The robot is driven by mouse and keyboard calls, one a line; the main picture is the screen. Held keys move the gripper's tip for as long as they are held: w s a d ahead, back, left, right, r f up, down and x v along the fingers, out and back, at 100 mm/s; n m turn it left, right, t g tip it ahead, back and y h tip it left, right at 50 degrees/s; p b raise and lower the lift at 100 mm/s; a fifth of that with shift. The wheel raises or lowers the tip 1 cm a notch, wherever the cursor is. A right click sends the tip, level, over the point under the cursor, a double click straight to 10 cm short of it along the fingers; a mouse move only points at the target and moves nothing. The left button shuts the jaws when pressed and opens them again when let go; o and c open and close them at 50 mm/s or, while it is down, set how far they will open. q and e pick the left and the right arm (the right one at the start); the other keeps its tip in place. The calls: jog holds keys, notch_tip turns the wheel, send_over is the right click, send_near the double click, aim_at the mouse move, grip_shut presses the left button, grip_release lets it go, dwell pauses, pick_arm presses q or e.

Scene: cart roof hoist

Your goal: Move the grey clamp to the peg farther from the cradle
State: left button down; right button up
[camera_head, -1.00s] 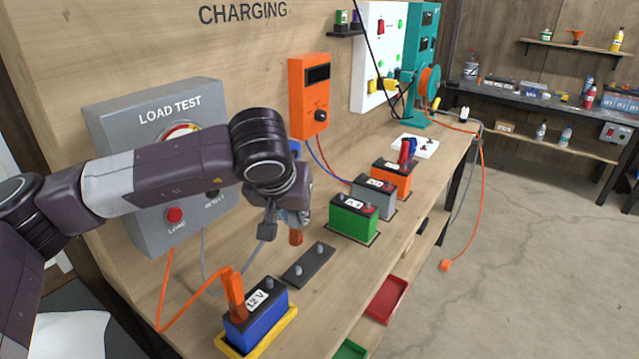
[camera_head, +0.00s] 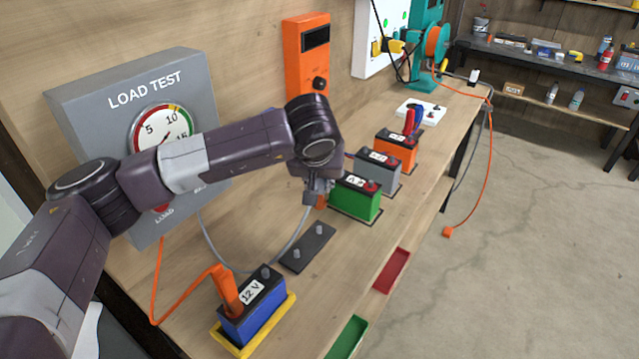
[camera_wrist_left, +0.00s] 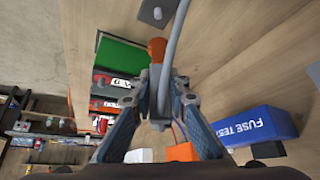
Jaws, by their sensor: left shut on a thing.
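The grey clamp (camera_wrist_left: 155,90) is held between the fingers of my left gripper (camera_wrist_left: 157,98), which is shut on it. An orange piece shows at its tip, and its grey cable runs across the wrist view. In the head view my left gripper (camera_head: 320,190) is above the bench beside the green battery; the clamp is mostly hidden there. The black plate (camera_head: 306,245) has two grey pegs: the near peg (camera_head: 296,253) and the far peg (camera_head: 318,230). Both look bare. The yellow cradle (camera_head: 283,315) holds the blue battery (camera_head: 254,309), with an orange clamp (camera_head: 228,291) on it. My right gripper is not in view.
The load tester (camera_head: 135,130) stands at the left. Green (camera_head: 356,203), grey (camera_head: 376,176) and orange (camera_head: 396,153) batteries line the bench. A blue fuse tester (camera_wrist_left: 250,125) shows in the wrist view.

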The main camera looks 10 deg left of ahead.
aim_at(319, 200)
pick_arm(q)
jog(key=shift+a+f+b, duration=0.1)
jog(key=shift+f+b, duration=0.45)
jog(key=shift+f, duration=0.2)
notch_tip(319, 200, down, 3)
jog(key=b, duration=0.3)
jog(key=shift+f, duration=0.15)
jog(key=shift+f+b, duration=0.35)
jog(key=shift+f, duration=0.05)
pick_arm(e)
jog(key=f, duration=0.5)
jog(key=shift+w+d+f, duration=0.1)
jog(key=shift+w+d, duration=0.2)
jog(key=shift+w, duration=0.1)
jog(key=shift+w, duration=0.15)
pick_arm(q)
jog(key=shift+f+b, duration=0.1)
jog(key=shift+b, duration=0.25)
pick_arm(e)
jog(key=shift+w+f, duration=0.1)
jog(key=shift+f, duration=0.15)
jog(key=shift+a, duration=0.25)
pick_arm(q)
jog(key=shift+b, duration=0.5)
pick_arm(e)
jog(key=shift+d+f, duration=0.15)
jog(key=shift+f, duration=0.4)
